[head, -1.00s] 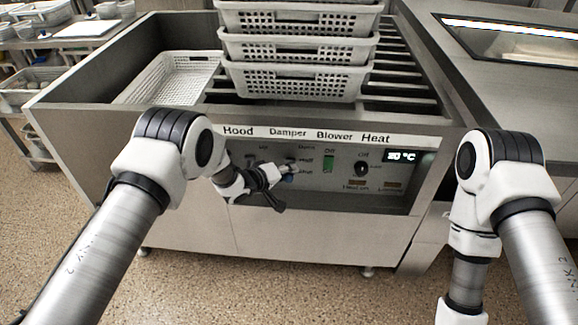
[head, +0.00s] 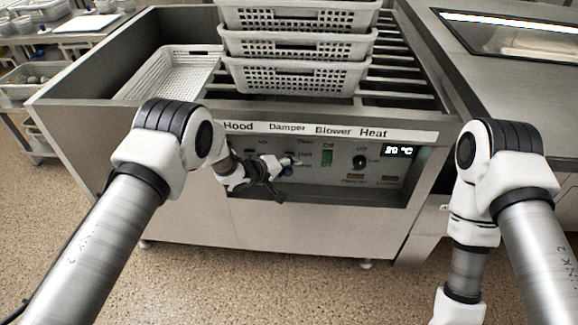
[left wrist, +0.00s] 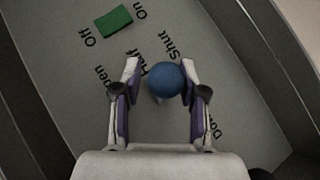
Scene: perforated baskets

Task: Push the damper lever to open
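The damper lever has a blue ball knob (head: 289,170) and sits under the "Damper" label on the front panel (head: 330,188). In the head view the knob is level with the lowest label, "Shut". In the left wrist view the knob (left wrist: 165,80) lies between my left gripper's two fingertips (left wrist: 160,82), with a gap on its left and a narrow one on its right. My left gripper (head: 281,178) is open around the knob; contact cannot be told. My right arm is at the right, its gripper out of frame.
A green switch (head: 327,158) marked Off and On is just right of the lever, with a black heat dial (head: 360,161) beyond. Stacked white perforated baskets (head: 297,75) stand on the machine above the panel. Open floor lies in front.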

